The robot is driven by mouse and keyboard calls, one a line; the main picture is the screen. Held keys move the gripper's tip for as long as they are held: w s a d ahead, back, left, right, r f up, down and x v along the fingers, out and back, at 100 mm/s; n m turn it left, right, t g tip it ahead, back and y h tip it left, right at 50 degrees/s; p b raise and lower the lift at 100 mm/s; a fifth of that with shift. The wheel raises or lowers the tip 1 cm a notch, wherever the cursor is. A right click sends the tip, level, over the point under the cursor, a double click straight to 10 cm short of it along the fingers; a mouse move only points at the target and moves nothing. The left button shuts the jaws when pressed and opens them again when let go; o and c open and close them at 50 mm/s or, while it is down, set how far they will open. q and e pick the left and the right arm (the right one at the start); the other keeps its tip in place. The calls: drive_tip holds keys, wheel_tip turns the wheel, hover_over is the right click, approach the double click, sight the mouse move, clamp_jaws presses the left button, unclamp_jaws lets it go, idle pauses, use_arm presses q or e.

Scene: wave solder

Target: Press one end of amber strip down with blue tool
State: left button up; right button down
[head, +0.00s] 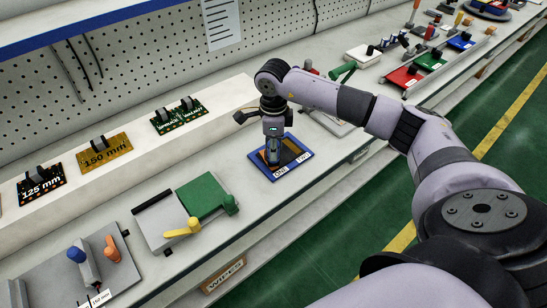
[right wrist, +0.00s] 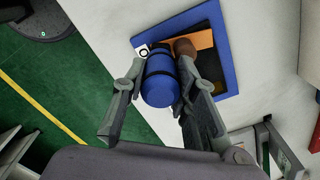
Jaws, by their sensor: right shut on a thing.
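A blue cylindrical tool (right wrist: 160,80) is between the two fingers of my right gripper (right wrist: 162,88), which is shut on it. In the head view my right gripper (head: 272,150) points down over a blue frame (head: 262,176) on the bench, with two white labels on its front edge. In the right wrist view the blue frame (right wrist: 228,60) surrounds a dark recess with an amber strip (right wrist: 204,39) in it. A brown rounded piece lies over the strip beside the tool. The tool's tip and any contact with the strip are hidden. My left gripper is not in view.
A grey fixture with a green plate (head: 203,194) and yellow handle stands left of the frame. Another grey fixture (head: 60,285) with blue and orange knobs is at lower left. Labelled boards, including an amber one (head: 105,153), sit on the raised ledge. Red, green and blue trays lie far right.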

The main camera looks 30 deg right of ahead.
drive_tip(key=shift+f+b, duration=0.45)
drive_tip(key=shift+f, duration=0.1)
idle(0.7)
drive_tip(key=shift+s+f, duration=0.15)
idle(0.5)
drive_tip(key=shift+r+p, duration=0.65)
drive_tip(key=shift+r, duration=0.5)
drive_tip(key=shift+r+p, duration=1.35)
drive_tip(key=shift+r, duration=1.15)
